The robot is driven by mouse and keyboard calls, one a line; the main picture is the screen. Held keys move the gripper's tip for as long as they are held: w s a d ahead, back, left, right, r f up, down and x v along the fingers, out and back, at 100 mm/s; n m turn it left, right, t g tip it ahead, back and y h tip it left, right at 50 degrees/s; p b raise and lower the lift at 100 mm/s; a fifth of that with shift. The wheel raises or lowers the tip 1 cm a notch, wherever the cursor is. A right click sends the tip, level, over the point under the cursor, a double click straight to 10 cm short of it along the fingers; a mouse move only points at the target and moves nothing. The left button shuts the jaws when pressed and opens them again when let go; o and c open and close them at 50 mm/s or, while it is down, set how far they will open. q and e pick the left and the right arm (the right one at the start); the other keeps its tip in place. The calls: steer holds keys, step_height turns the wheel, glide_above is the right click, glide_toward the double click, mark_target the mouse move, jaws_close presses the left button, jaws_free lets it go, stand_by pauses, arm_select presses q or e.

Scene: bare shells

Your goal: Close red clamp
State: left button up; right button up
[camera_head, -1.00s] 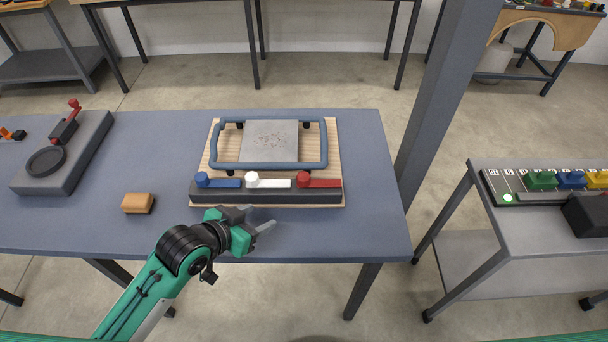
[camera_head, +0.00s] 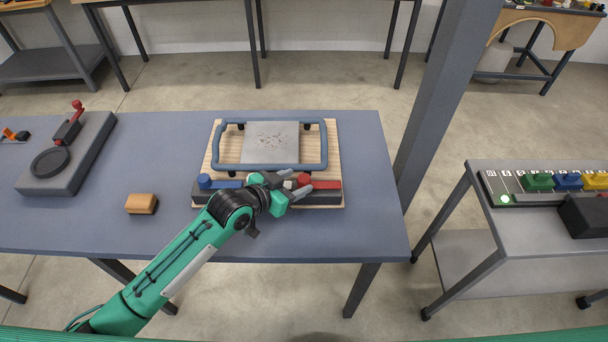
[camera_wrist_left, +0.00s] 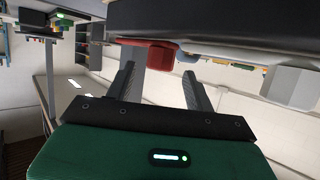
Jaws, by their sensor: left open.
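The red clamp (camera_head: 326,185) is at the right end of a dark rail along the front of a wooden board. In the left wrist view the red clamp (camera_wrist_left: 148,54) lies just beyond the open fingers (camera_wrist_left: 161,88). I cannot tell whether they touch it. The white clamp is mostly hidden by my gripper in the head view. My right gripper is not in view.
A blue clamp (camera_head: 205,181) sits at the rail's left end. A blue frame (camera_head: 220,146) surrounds a grey plate (camera_head: 270,143) behind the rail. An orange-brown block (camera_head: 141,204) and a grey device (camera_head: 60,160) stand left. The table's front right is clear.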

mark_target(302, 179)
arm_select(q)
steer(key=shift+x, duration=1.95)
steer(key=shift+p, duration=0.35)
jaws_close()
